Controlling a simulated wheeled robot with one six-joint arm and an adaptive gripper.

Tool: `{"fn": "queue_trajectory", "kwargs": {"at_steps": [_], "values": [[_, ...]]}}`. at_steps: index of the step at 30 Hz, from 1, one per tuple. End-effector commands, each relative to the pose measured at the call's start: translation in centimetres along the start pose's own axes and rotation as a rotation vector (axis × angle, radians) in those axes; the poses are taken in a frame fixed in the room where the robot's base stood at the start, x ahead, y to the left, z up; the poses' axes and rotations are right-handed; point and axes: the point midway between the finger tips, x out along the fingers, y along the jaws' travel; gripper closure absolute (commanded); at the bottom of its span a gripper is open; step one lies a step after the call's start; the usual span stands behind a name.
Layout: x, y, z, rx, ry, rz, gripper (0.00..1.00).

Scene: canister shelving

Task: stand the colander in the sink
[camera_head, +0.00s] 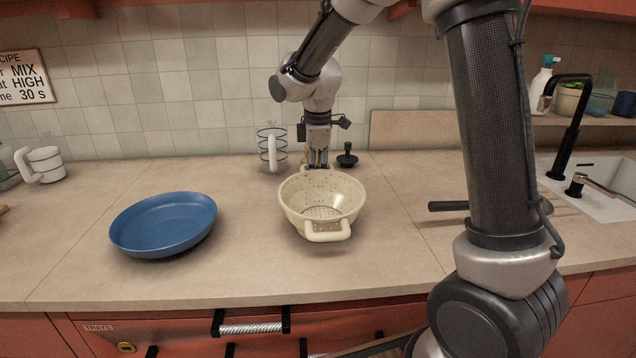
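The cream colander (310,188) is upright on the counter, or very close above it, near the middle of the view. One loop handle faces the front; the far handle is mostly hidden near my gripper. My gripper (318,164) points down at the colander's far rim, with its fingertips at or just behind that rim. The fingers look close together, but whether they hold the rim or handle is not clear. The white sink (602,206) is at the right edge, partly cut off by the frame, with a black faucet (569,130) beside it.
A blue plate (164,224) lies left of the colander. A glass jug with blue bands (270,150) and a small black stopper-like object (347,158) stand behind. A dark-handled item (449,206) lies between colander and sink, partly behind my arm. The front counter is clear.

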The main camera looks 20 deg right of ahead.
Motion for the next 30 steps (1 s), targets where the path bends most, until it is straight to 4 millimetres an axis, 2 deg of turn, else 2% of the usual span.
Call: {"fn": "queue_trajectory", "kwargs": {"at_steps": [6, 12, 16, 25, 30], "values": [[-4.8, 1.0, -0.1, 0.000, 0.003, 0.005, 1.00], [-7.7, 1.6, 0.0, 0.000, 0.002, 0.003, 1.00], [-8.3, 1.6, 0.0, -0.001, 0.001, 0.001, 1.00], [-8.3, 1.6, 0.0, 0.005, -0.001, 0.001, 1.00], [-8.1, 1.1, 0.3, 0.141, -0.027, -0.008, 1.00]]}}
